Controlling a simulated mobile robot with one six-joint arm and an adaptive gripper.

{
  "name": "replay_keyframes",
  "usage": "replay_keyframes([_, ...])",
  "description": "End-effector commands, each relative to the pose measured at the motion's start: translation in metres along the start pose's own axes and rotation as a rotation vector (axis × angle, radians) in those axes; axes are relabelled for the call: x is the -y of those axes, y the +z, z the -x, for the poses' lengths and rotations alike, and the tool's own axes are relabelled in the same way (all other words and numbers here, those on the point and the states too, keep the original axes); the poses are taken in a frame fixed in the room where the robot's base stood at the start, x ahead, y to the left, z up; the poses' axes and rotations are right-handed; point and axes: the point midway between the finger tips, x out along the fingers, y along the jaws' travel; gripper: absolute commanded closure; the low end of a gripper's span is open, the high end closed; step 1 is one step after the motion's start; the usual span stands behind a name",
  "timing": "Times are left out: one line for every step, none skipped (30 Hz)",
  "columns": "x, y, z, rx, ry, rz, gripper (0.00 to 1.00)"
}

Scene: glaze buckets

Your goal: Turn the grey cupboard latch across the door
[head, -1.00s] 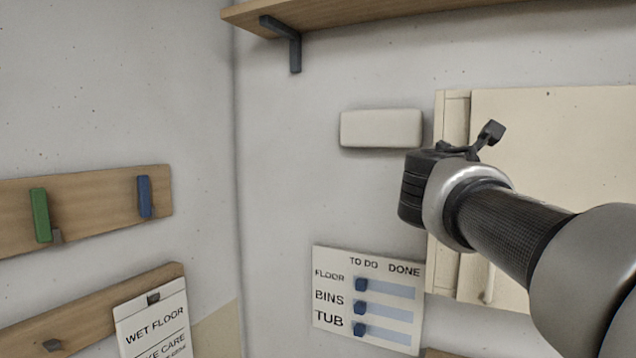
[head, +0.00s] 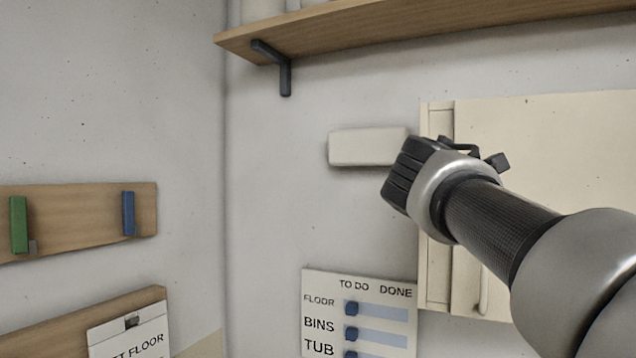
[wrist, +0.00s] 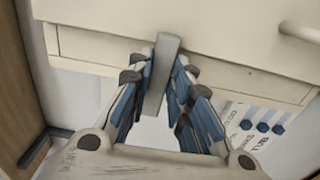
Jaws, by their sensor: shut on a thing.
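The cream cupboard door (head: 530,130) is on the right of the head view, with a narrow frame strip (head: 436,240) along its left edge. In the wrist view the grey latch (wrist: 161,60) is a bar standing out from the frame strip (wrist: 90,52), close to the door seam. My gripper (wrist: 163,85) has its blue-padded fingers on both sides of the latch and is shut on it.
A pale box (head: 367,147) is on the wall left of my wrist. A wooden shelf (head: 400,35) runs above. A sliding-marker chart (head: 375,290) hangs below. Peg boards (head: 80,215) are on the left wall. A pale door handle (head: 483,292) is under my arm.

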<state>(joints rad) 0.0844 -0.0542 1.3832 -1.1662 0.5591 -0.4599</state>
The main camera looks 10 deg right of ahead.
Motion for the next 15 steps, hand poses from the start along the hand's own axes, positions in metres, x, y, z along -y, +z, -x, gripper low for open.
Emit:
replay_keyframes([-0.0005, 0.0003, 0.0001, 0.001, 0.001, -0.006, 1.00])
replay_keyframes([-0.0005, 0.0003, 0.0002, 0.001, 0.001, -0.008, 1.00])
replay_keyframes([-0.0006, 0.0003, 0.0002, 0.001, 0.001, -0.009, 1.00])
replay_keyframes([-0.0006, 0.0003, 0.0002, 0.001, 0.001, -0.010, 1.00])
replay_keyframes([-0.0007, 0.0003, 0.0002, 0.001, 0.001, -0.010, 1.00])
replay_keyframes([-0.0007, 0.0003, 0.0002, 0.001, 0.001, -0.010, 1.00])
replay_keyframes([-0.0007, 0.0003, 0.0002, 0.001, 0.001, -0.010, 1.00])
replay_keyframes([-0.0007, 0.0003, 0.0002, 0.001, 0.001, -0.010, 1.00])
replay_keyframes([-0.0008, 0.0003, 0.0002, 0.001, 0.001, -0.010, 1.00])
replay_keyframes([-0.0007, 0.0003, 0.0002, 0.001, 0.001, -0.010, 1.00])
replay_keyframes([-0.0007, 0.0003, 0.0002, 0.000, 0.001, -0.010, 1.00])
replay_keyframes([-0.0007, 0.0003, 0.0002, 0.000, 0.001, -0.010, 1.00])
replay_keyframes([-0.0007, 0.0003, 0.0002, 0.000, 0.001, -0.010, 0.80])
replay_keyframes([-0.0007, 0.0003, 0.0002, 0.000, 0.001, -0.010, 0.78])
replay_keyframes([-0.0007, 0.0003, 0.0002, 0.000, 0.001, -0.010, 0.75])
